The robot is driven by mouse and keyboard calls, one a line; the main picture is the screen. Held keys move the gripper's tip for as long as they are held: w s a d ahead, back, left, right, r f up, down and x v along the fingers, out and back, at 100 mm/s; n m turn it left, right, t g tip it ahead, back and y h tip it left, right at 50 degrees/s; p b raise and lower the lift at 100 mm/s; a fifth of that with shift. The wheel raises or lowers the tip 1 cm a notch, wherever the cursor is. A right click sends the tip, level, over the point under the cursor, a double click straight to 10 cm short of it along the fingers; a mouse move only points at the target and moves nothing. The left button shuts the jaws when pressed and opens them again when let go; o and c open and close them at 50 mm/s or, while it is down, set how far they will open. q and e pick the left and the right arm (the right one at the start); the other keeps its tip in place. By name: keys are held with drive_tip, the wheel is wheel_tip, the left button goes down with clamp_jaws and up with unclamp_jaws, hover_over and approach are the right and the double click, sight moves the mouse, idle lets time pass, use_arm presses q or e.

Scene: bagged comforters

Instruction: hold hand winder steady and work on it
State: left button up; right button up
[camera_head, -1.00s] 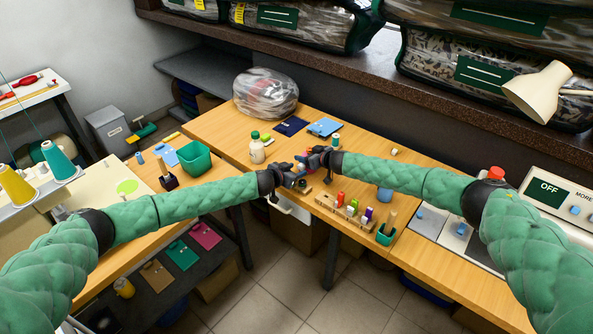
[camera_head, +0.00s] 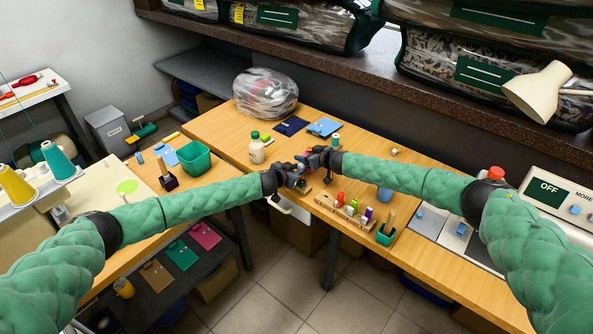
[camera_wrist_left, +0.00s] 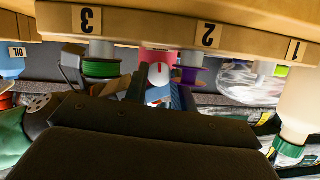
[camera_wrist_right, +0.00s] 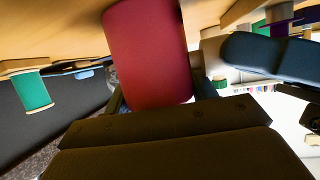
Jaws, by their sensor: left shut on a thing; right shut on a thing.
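The hand winder is small and mostly hidden between my two grippers at the table's front edge. A red part of it (camera_head: 300,158) shows there in the head view. My left gripper (camera_head: 290,178) is shut on the winder from the left. In the left wrist view, a pinkish-red part with a white round face and red mark (camera_wrist_left: 158,74) shows beyond the fingers. My right gripper (camera_head: 312,160) is shut on the winder from the right. In the right wrist view, a large red piece (camera_wrist_right: 148,50) fills the space between its fingers. The exact grip points are hidden.
A white bottle (camera_head: 257,153) stands to the left. A wrapped bundle (camera_head: 266,94) lies at the back. Open floor (camera_head: 270,270) lies in front.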

use_arm(q)
drive_tip(key=shift+d+m+t+y, duration=0.1)
drive_tip(key=shift+m+t+y, duration=0.25)
drive_tip(key=shift+m, duration=0.45)
drive_tip(key=o, duration=1)
drive_tip(key=shift+s, duration=0.1)
drive_tip(key=v, duration=0.8)
